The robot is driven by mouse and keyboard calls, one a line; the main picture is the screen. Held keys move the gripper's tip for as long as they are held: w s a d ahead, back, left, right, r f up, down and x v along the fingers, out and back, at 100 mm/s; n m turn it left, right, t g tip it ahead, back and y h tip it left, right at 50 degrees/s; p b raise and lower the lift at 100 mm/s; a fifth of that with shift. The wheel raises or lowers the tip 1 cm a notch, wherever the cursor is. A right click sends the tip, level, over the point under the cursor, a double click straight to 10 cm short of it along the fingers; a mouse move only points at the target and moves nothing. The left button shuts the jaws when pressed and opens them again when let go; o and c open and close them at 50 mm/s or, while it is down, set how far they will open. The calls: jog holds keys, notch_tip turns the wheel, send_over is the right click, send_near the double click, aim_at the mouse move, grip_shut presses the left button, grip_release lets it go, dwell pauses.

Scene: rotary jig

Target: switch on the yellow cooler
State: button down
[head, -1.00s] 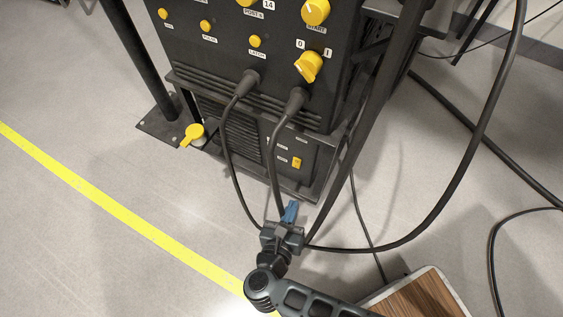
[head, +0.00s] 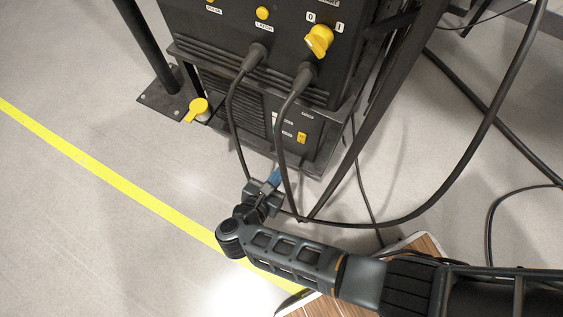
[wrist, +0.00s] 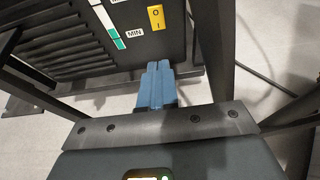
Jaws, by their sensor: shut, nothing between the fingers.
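The cooler (head: 236,107) is the dark lower unit with a louvred grille under the control cabinet. Its small yellow rocker switch (head: 302,137) is on the right part of its front. In the wrist view the switch (wrist: 156,18) is at the top centre, marked O above and I below. My gripper (head: 275,177) is shut, with blue fingers and nothing held. It is in front of the cooler, below and left of the switch in the head view. In the wrist view my fingertips (wrist: 158,68) point towards the panel below the switch, apparently apart from it.
Two thick black cables (head: 284,130) hang from the cabinet (head: 240,50) past the cooler's front, close to my gripper. A yellow rotary knob (head: 319,40) is above. A yellow-handled valve (head: 197,108) is at left. A dark frame post (head: 358,125) stands right of the cooler.

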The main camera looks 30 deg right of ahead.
jog(key=b, duration=0.2)
send_near(301, 142)
jog(key=f+x, duration=0.1)
jog(key=x, duration=0.4)
jog(key=shift+w+d+r, duration=0.15)
jog(key=shift+w+d, duration=0.3)
jog(key=shift+d, duration=0.05)
jog(key=shift+d, duration=0.15)
jog(key=shift+w, duration=0.1)
jog(key=shift+r, duration=0.1)
